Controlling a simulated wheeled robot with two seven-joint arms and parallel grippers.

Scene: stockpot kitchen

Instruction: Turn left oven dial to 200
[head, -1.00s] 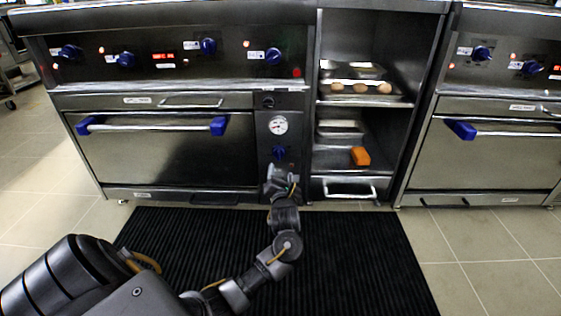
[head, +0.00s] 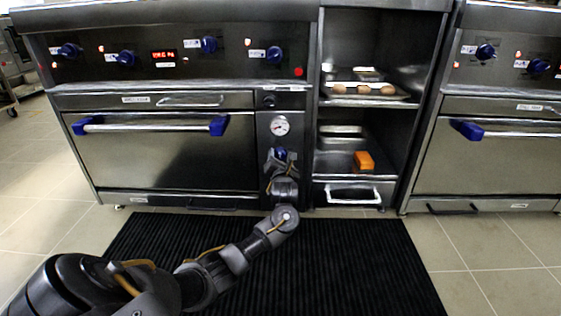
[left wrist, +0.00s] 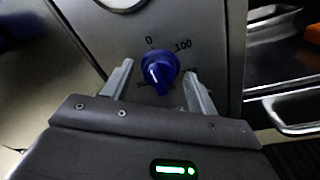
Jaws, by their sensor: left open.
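The left oven's dial is a blue knob (left wrist: 159,70) on a grey panel, with printed marks 0 and 100 above it and other marks partly hidden by the fingers. Its pointer ridge runs roughly downward in the left wrist view; I cannot read its exact setting. In the head view the knob (head: 281,154) shows just beyond my gripper, below the round gauge (head: 279,125). My left gripper (left wrist: 160,85) is open, with one finger on each side of the knob; contact is not visible. It also shows in the head view (head: 281,160). My right gripper is not in view.
The left oven door (head: 165,158) with its blue-ended handle is left of the dial panel. Right of the panel is an open shelf unit (head: 335,113) holding trays and an orange block (head: 363,161). A black mat (head: 350,255) covers the floor in front.

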